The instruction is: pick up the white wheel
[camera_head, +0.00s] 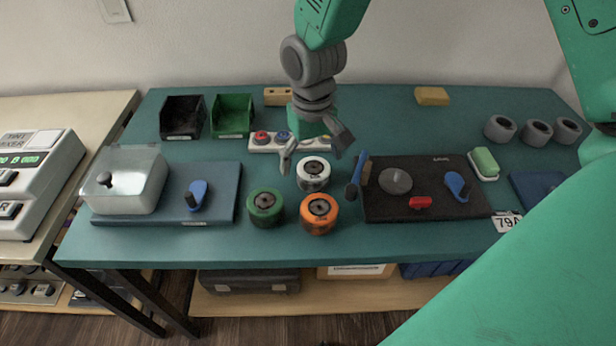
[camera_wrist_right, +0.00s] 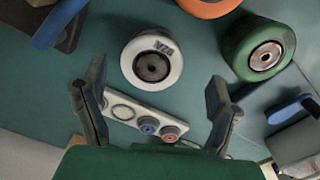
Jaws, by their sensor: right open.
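The white wheel (camera_head: 313,173) stands on the teal table, behind the orange wheel (camera_head: 319,213) and to the right of and behind the green wheel (camera_head: 265,206). It also shows in the right wrist view (camera_wrist_right: 152,58), with a dark hub and dark lettering. My right gripper (camera_head: 315,150) is open and empty just behind and above the white wheel. In the right wrist view its two fingers (camera_wrist_right: 155,95) are spread on either side, with the white wheel beyond the tips. The fingers do not visibly touch it. My left gripper is not in view.
A blue-handled tool (camera_head: 357,177) lies right of the white wheel, by a black board (camera_head: 420,208). A panel with red and blue buttons (camera_head: 262,140) lies behind the wheels. Black (camera_head: 182,117) and green (camera_head: 231,115) bins stand at back left. Several grey wheels (camera_head: 536,131) stand at right.

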